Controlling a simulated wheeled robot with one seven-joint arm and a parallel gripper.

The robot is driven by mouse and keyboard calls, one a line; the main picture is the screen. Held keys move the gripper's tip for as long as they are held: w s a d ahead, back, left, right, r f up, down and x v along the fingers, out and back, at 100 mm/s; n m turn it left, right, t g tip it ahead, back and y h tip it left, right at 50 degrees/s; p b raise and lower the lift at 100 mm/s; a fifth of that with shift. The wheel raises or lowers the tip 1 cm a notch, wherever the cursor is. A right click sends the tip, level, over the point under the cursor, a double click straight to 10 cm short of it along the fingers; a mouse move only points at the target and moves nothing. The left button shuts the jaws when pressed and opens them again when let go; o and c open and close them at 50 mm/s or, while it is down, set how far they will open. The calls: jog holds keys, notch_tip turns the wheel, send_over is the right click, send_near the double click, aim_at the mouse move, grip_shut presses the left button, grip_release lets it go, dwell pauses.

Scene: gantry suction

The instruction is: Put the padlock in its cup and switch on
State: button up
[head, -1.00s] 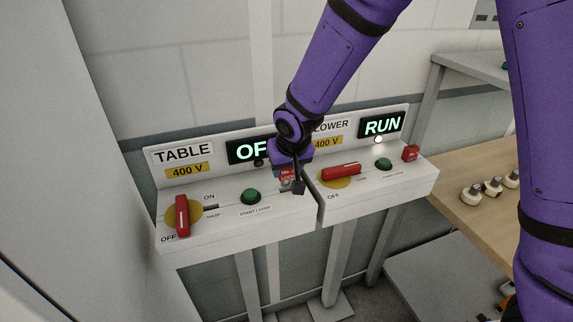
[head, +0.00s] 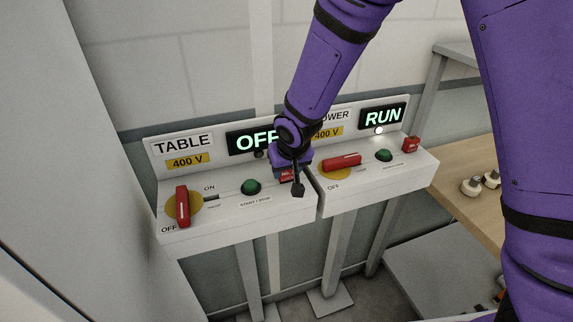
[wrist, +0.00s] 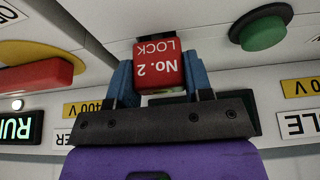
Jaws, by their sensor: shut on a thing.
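The red padlock (wrist: 160,64), marked "No. 2 LOCK", is between the blue fingers of my gripper (wrist: 158,78) in the wrist view. My gripper is shut on it. In the head view my gripper (head: 289,168) is over the right end of the TABLE switch box (head: 240,222), with the padlock (head: 286,176) partly showing below it. No cup shows clearly there, and I cannot tell whether the padlock touches the box. The red TABLE handle (head: 182,206) stands upright at OFF. The TABLE display (head: 250,143) reads OFF.
A green button (head: 251,187) is left of my gripper. To the right, the BLOWER box (head: 380,185) has a level red handle (head: 342,161), a display (head: 382,117) reading RUN and another red block (head: 411,145). A wooden bench (head: 460,215) is at far right.

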jog(key=shift+f, duration=0.15)
jog(key=o, duration=1)
jog(key=shift+o, duration=0.2)
jog(key=v, duration=1)
jog(key=shift+s+r, duration=0.2)
jog(key=shift+r, duration=0.1)
jog(key=c, duration=0.4)
